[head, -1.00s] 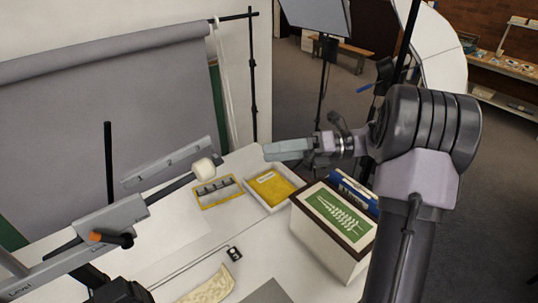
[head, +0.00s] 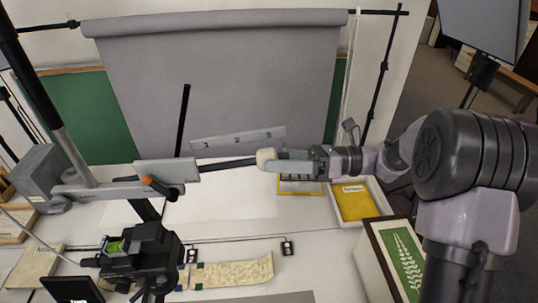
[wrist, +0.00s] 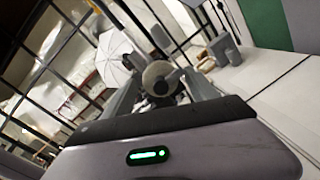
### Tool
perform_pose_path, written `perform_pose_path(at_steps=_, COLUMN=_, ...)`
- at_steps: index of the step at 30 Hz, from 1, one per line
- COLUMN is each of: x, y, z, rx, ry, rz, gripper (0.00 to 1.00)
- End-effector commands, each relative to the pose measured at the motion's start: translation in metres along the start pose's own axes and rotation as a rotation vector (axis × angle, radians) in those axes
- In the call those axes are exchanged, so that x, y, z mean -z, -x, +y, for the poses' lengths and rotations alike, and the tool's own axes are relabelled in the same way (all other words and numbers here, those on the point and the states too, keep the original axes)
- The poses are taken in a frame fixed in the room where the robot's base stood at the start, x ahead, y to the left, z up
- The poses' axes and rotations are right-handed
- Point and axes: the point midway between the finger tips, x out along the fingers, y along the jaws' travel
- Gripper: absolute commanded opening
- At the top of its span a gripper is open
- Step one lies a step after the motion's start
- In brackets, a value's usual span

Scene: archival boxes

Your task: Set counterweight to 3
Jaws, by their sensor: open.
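A cream round knob (head: 265,158) caps the right end of a dark rod (head: 228,163) that comes out of a grey bracket (head: 165,172). A grey scale plate (head: 238,141) marked 1, 2, 3 is behind the rod. In the wrist view the knob (wrist: 161,78) shows between my two spread fingers; contact cannot be told. A grey block (head: 42,175) is on the boom's left end.
A yellow-framed holder (head: 300,188) lies below my gripper, beside a white tray (head: 372,188) with a yellow folder. A box with a fern picture (head: 400,258) is at front right. A black tripod head (head: 140,255) is front left.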

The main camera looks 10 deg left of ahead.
Motion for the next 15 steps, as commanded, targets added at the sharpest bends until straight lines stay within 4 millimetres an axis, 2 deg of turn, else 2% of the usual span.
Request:
perform_pose_path(at_steps=3, x=-0.001, y=-0.015, z=0.000, rx=-0.001, ry=0.000, rz=0.001, gripper=0.67)
perform_pose_path(at_steps=6, x=0.000, y=-0.022, z=0.000, rx=0.000, ry=-0.001, rz=0.000, gripper=0.67)
perform_pose_path(at_steps=14, x=0.000, y=-0.023, z=0.000, rx=0.001, ry=-0.001, rz=0.000, gripper=0.67)
perform_pose_path(at_steps=15, x=0.000, y=-0.023, z=0.000, rx=0.001, ry=-0.001, rz=0.000, gripper=0.61)
